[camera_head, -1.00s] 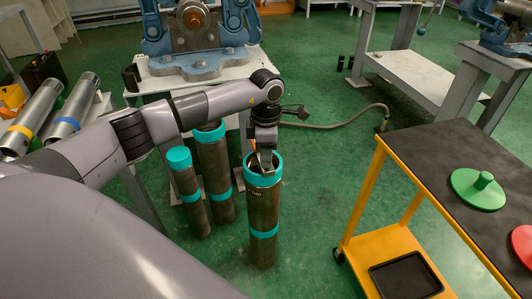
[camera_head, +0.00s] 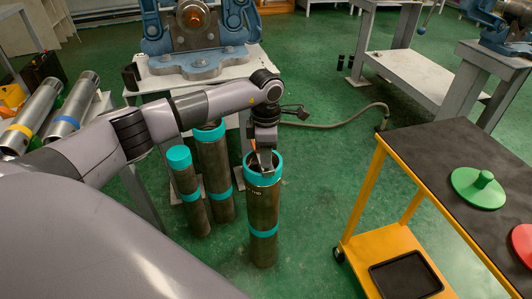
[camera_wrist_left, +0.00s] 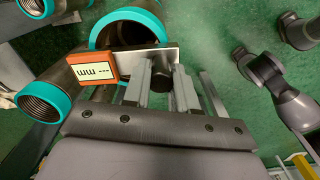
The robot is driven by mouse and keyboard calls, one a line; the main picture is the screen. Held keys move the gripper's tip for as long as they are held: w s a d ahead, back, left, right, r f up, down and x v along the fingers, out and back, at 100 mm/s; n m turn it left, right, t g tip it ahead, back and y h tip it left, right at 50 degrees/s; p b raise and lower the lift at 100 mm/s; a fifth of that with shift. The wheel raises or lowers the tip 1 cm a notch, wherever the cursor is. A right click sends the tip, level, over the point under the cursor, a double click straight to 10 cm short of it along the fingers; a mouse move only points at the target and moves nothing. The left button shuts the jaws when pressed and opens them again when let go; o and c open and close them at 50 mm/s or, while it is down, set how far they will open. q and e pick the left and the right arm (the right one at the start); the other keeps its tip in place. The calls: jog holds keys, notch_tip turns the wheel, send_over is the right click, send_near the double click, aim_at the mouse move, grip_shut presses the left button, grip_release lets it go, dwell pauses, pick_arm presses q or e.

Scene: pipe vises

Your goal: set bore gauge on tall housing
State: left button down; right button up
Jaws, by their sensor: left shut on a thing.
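My left gripper (camera_head: 263,163) points down at the mouth of a dark standing pipe housing (camera_head: 262,215) with teal bands. The gripper also shows in the left wrist view (camera_wrist_left: 165,85), its fingers shut on the bore gauge (camera_wrist_left: 94,70). The gauge has an orange-framed white display, a grey plate and a black round part between the fingers. The plate overlaps the housing's teal rim (camera_wrist_left: 152,15) in that view; I cannot tell whether they touch. In the head view the gauge is mostly hidden by the gripper. My right gripper is out of view.
Two more teal-banded housings (camera_head: 188,190) (camera_head: 215,170) stand close by on the left. A yellow cart (camera_head: 405,255) with a black top, a green knobbed disc (camera_head: 478,187) and a red disc stands at the right. A blue vise (camera_head: 198,45) stands behind.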

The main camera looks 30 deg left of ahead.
pick_arm(q)
jog(key=shift+f, duration=0.15)
jog(key=c, duration=0.8)
grip_release()
jog(key=shift+r+p, duration=2.65)
jog(key=shift+r, duration=0.85)
